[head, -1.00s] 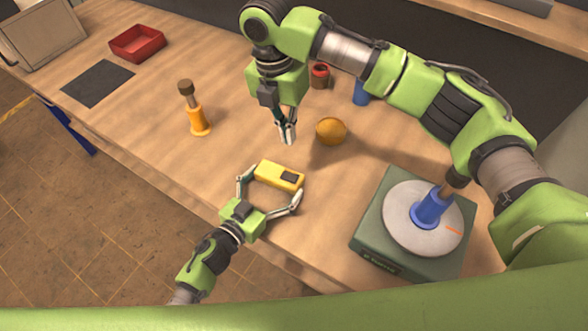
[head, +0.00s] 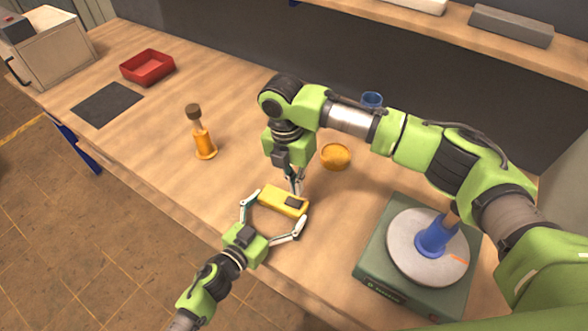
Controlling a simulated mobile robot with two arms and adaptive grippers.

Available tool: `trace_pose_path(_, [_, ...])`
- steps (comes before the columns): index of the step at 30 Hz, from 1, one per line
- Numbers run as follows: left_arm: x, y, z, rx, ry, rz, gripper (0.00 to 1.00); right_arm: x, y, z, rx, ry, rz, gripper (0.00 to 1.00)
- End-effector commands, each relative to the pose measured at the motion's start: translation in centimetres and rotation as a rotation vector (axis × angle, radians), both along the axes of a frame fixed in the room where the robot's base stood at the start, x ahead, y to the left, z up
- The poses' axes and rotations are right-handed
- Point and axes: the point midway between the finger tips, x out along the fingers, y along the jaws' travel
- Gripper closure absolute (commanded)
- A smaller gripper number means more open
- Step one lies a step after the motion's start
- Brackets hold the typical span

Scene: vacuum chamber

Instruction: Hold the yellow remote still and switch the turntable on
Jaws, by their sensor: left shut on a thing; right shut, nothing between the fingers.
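The yellow remote (head: 275,198) lies on the wooden table near its front edge, with a dark button patch (head: 295,202) at its right end. My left gripper (head: 270,217) is shut on the remote, one finger at each end of it. My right gripper (head: 297,186) is shut and empty, pointing down, its tips at the remote's far right edge close to the dark patch; I cannot tell whether they touch it. The turntable (head: 403,253) is a pale disc on a green box at the right, with a blue-based object (head: 435,238) standing on the disc.
An orange bottle-like object (head: 204,142) stands to the left. A red tray (head: 147,67) and a dark mat (head: 107,104) lie far left. A blue cup (head: 371,101) is behind my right arm.

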Motion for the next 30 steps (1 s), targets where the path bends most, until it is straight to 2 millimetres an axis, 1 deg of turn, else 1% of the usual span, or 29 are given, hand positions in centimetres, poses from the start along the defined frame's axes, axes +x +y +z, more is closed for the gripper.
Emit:
trace_pose_path(1, [0.0, 0.0, -0.1, 0.001, 0.0, 0.0, 0.35, -0.1, -0.2, -1.1, -0.003, 0.003, -0.001, 1.0])
trace_pose_path(3, [0.0, 0.0, -0.1, 0.001, 0.0, 0.0, 0.35, -0.2, -0.3, -2.2, -0.003, 0.001, -0.001, 1.0])
trace_pose_path(6, [0.0, 0.0, -0.1, 0.001, 0.0, 0.0, 0.35, -0.2, -0.4, -3.4, -0.002, 0.001, 0.0, 1.0])
trace_pose_path(9, [0.0, 0.0, -0.1, 0.001, 0.0, 0.0, 0.35, -0.3, -0.5, -4.2, -0.001, 0.001, 0.0, 1.0])
trace_pose_path(13, [0.0, 0.0, -0.1, 0.002, 0.0, 0.0, 0.35, -0.3, -0.6, -4.6, -0.001, 0.001, 0.0, 1.0])
trace_pose_path(22, [0.0, 0.0, -0.1, 0.003, 0.0, 0.0, 0.35, -0.3, -0.6, -4.7, 0.0, 0.0, 0.0, 1.0])
trace_pose_path(27, [0.0, 0.0, -0.1, 0.002, 0.001, 0.0, 0.35, -0.5, -0.9, -5.4, 0.049, -0.025, -0.001, 1.0])
trace_pose_path(30, [0.0, 0.0, -0.1, 0.002, 0.001, 0.0, 0.35, -0.4, -0.7, -5.2, 0.048, -0.028, 0.0, 1.0])
